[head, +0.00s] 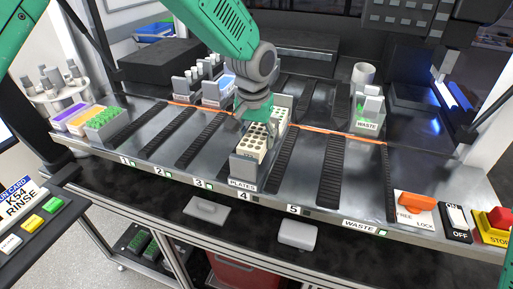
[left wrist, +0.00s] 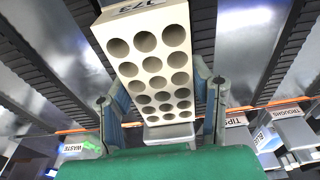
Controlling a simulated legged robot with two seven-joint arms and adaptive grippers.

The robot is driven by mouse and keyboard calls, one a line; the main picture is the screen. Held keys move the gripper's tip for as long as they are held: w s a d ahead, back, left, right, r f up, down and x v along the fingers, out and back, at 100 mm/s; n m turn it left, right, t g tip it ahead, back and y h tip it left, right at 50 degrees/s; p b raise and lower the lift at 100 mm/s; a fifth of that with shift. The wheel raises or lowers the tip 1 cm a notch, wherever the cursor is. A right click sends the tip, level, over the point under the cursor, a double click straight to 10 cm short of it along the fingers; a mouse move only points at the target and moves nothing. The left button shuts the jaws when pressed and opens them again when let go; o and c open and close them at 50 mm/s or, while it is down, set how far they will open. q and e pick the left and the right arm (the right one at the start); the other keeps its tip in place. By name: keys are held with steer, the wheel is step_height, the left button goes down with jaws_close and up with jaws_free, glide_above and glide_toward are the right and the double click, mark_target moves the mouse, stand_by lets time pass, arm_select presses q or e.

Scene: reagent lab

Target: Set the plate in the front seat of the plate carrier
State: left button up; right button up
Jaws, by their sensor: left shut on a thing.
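The plate (head: 250,142), a cream block with rows of round wells, is low at the front end of the grey plate carrier, behind its label "PLATES" (head: 243,186). My left gripper (head: 256,118) reaches down over it from behind and is shut on it. In the left wrist view the plate (left wrist: 153,68) lies between the two fingers of my left gripper (left wrist: 160,100), one on each side. I cannot tell whether the plate's underside touches the seat. My right gripper is not in view.
Black rails run along the deck on both sides of the carrier. A waste holder (head: 369,112) stands to the right, tip racks (head: 213,90) to the left behind, and coloured troughs (head: 88,118) at far left. An orange cord (head: 330,131) crosses the deck. Control buttons (head: 500,217) sit at the right front.

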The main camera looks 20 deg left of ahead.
mark_target(255, 140)
arm_select(q)
steer(key=shift+d+f, duration=0.25)
steer(key=shift+f, duration=0.1)
steer(key=f, duration=0.2)
steer(key=shift+s+d+f, duration=0.25)
steer(key=shift+d+f, duration=0.05)
steer(key=shift+d, duration=0.1)
steer(key=shift+c, duration=0.4)
steer(key=shift+s+a+f, duration=0.1)
steer(key=shift+a+f, duration=0.05)
steer(key=shift+a, duration=0.1)
steer(key=o, duration=1.2)
steer(key=shift+a+f, duration=0.1)
steer(key=shift+a, duration=0.05)
steer(key=shift+a+f, duration=0.1)
steer(key=shift+a, duration=0.05)
steer(key=shift+w+a, duration=0.1)
steer(key=shift+w, duration=0.15)
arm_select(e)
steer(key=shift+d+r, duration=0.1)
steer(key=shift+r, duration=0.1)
